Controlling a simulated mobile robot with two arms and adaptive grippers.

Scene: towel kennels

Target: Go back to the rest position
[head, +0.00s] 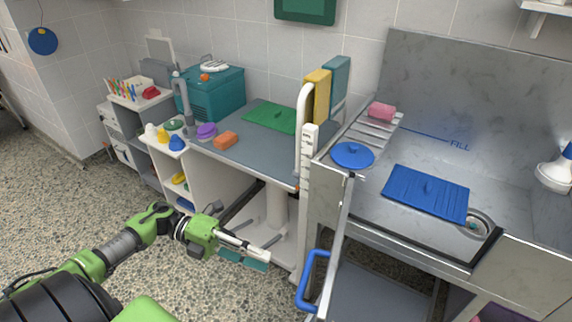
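My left gripper (258,257) reaches in from the lower left on its green and black arm. It points right, above the floor in front of the grey-topped table (240,153). A flat teal piece shows just under its fingers; I cannot tell whether it is part of the gripper or something held. The finger gap is too small and side-on to read. My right gripper is not in view.
A steel tub (440,150) with a blue mat (427,193), a blue round lid (352,155) and a blue handle (312,281) stands to the right. Speckled floor (60,205) is clear at left.

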